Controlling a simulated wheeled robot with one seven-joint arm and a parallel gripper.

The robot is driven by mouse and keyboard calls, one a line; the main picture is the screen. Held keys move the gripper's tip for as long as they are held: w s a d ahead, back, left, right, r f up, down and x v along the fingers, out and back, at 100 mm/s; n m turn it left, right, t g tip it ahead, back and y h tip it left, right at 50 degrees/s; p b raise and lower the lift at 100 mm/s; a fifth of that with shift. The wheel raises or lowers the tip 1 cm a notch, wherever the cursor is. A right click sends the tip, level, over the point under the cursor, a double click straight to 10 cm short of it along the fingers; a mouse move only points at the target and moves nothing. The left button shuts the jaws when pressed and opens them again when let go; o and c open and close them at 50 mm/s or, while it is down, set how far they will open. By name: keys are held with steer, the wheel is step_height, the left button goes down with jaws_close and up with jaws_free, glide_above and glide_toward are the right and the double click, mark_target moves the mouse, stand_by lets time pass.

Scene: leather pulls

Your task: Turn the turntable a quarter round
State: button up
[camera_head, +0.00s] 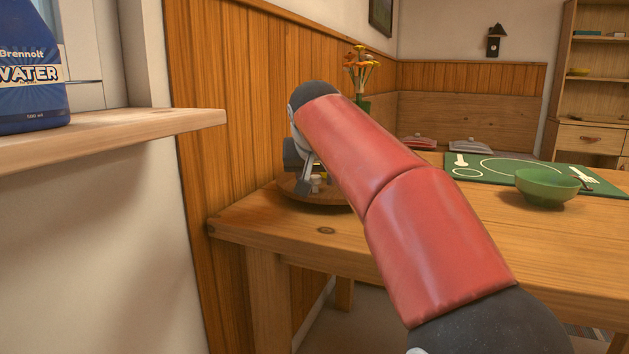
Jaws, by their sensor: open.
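The turntable (328,198) is a round wooden disc at the left end of the wooden table, partly hidden behind my red arm. My gripper (305,185) points down over the left part of the turntable, beside the white item. It is open, and I see nothing between its fingers. I cannot tell whether a finger touches the disc. The right and far parts of the turntable are hidden by the arm.
A vase of flowers (361,75) stands behind my arm. Wood panelling (225,120) closes the left side. A ledge (110,135) bears a blue water pack (30,75).

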steer(key=shift+w+f, duration=0.25)
jaws_close()
steer(key=shift+d, duration=0.15)
stand_by(0.4)
